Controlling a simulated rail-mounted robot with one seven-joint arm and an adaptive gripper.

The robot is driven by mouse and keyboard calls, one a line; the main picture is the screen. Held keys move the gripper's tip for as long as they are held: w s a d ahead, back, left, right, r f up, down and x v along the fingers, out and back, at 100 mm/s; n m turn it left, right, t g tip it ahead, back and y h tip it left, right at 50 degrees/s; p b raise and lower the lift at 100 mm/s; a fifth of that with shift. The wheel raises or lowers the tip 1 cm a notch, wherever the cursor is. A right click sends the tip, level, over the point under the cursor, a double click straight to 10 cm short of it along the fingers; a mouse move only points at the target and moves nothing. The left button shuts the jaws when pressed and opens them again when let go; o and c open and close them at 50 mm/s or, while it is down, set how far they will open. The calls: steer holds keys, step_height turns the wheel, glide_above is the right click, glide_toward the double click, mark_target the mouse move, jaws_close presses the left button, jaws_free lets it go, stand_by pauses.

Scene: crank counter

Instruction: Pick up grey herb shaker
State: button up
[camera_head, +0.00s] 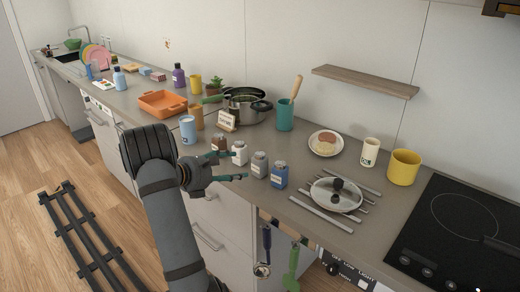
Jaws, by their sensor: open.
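The grey herb shaker (260,164) stands upright near the counter's front edge, between a white shaker (240,154) and a blue shaker (279,175). A brown shaker (218,143) stands at the left end of this row, partly behind my gripper. My gripper (238,165) is open and empty, with its fingers pointing right toward the row. Its fingertips appear just left of the grey shaker and close in front of the white one. I cannot tell the exact gap or whether anything touches.
A blue cup (188,130), a small sign (227,121) and a pot (246,108) stand behind and left. Utensils (265,245) hang below the front edge. Counter behind the grey shaker is clear.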

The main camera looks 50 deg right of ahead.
mark_target(253, 163)
steer(key=x, duration=0.4)
steer(key=shift+s+d+r+p, duration=0.2)
steer(key=shift+s+d+p, duration=0.1)
steer(key=shift+d, duration=0.2)
steer(key=p+x, duration=0.2)
steer(key=x, duration=0.3)
steer(key=shift+w+d, duration=0.15)
steer(key=shift+d, duration=0.3)
steer(key=shift+c, duration=0.4)
steer(key=c, duration=0.9)
